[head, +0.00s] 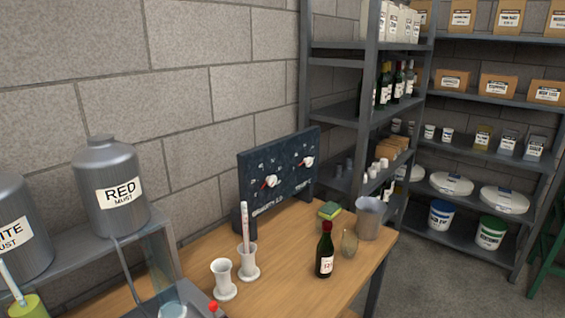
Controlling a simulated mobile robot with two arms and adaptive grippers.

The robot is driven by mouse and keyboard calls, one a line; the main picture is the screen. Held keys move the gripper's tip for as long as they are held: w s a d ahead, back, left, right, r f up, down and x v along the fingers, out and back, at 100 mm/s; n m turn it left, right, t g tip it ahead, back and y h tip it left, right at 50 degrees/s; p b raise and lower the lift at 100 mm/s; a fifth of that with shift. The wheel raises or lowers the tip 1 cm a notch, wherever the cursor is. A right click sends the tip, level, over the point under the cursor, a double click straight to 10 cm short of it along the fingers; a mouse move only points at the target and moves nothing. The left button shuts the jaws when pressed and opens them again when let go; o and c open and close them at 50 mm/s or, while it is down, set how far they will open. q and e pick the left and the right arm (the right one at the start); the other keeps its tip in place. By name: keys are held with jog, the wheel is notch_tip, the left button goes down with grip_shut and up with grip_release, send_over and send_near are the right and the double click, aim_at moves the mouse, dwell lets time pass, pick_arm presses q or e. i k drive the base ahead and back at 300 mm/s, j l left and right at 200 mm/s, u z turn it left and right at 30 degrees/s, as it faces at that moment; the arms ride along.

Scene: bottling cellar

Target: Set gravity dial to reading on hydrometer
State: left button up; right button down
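A dark board (283,173) stands upright at the back of the wooden table against the wall. It carries two white knobs with red pointers. The left knob (270,181) is above lettering that looks like "GRAVITY"; the right knob (307,162) is above what looks like "TEMP". The scale figures are too small to read. A slim white stem with red marks (245,225), likely the hydrometer, stands upright in a white footed jar (247,266). Its reading is not legible. A second white footed jar (223,281) stands beside it. Neither gripper is in view.
The RED MUST tank (112,186) is at left. Shelving (468,146) fills the right background.

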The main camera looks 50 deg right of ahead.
aim_at(272, 180)
jog(key=z, duration=1.55)
